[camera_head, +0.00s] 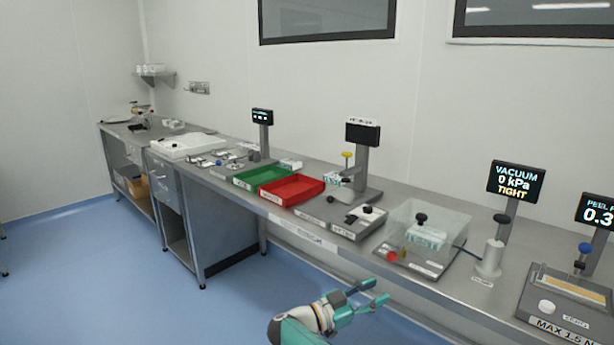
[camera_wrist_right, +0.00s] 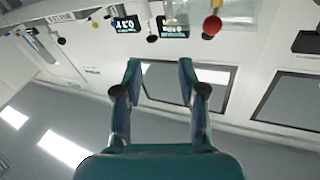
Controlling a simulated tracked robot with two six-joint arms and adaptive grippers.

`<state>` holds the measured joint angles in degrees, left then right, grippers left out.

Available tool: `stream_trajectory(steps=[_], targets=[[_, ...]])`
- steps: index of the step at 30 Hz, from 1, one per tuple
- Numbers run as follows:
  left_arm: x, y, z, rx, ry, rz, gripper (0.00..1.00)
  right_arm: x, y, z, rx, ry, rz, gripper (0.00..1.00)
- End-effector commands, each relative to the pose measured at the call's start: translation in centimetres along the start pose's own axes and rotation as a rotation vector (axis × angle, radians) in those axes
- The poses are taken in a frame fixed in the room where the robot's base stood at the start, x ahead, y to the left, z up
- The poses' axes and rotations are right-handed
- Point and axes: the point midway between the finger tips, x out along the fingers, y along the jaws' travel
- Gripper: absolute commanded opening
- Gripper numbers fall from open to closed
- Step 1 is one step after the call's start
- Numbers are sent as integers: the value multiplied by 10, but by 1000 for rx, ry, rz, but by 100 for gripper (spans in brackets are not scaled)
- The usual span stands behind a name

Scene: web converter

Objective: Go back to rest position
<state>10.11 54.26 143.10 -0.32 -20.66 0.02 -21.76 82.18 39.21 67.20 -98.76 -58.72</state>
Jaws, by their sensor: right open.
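My right gripper (camera_head: 372,295) is low in the middle of the head view, in front of the bench's front edge. Its two teal fingers are apart with nothing between them. In the right wrist view the right gripper (camera_wrist_right: 160,80) is also open and empty, its fingers pointing up the picture towards the wall and bench items, which appear upside down. My left gripper does not show in either view.
A long steel bench (camera_head: 450,285) runs along the wall. It carries a green tray (camera_head: 259,178), a red tray (camera_head: 291,190), a clear chamber (camera_head: 420,232), a vacuum display (camera_head: 515,182) and a peel tester (camera_head: 560,303). Blue floor (camera_head: 130,270) at the left is clear.

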Motion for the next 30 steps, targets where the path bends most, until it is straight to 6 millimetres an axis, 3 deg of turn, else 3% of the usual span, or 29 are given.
stream_trajectory(steps=[8, 11, 14, 17, 22, 26, 30], targets=[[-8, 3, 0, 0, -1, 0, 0, 28, -23, 44, -59, -31, -283, 40], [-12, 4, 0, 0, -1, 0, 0, 32, -25, 78, -102, -106, -440, 40], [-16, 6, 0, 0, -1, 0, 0, 26, -14, 124, -156, -243, -610, 40], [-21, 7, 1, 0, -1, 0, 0, 7, 17, 171, -217, -431, -755, 40], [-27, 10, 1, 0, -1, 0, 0, -50, 109, 234, -325, -832, -919, 40], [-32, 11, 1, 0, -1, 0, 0, -101, 193, 251, -401, -1135, -968, 40], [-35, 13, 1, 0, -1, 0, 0, -152, 281, 244, -475, -1426, -969, 40]])
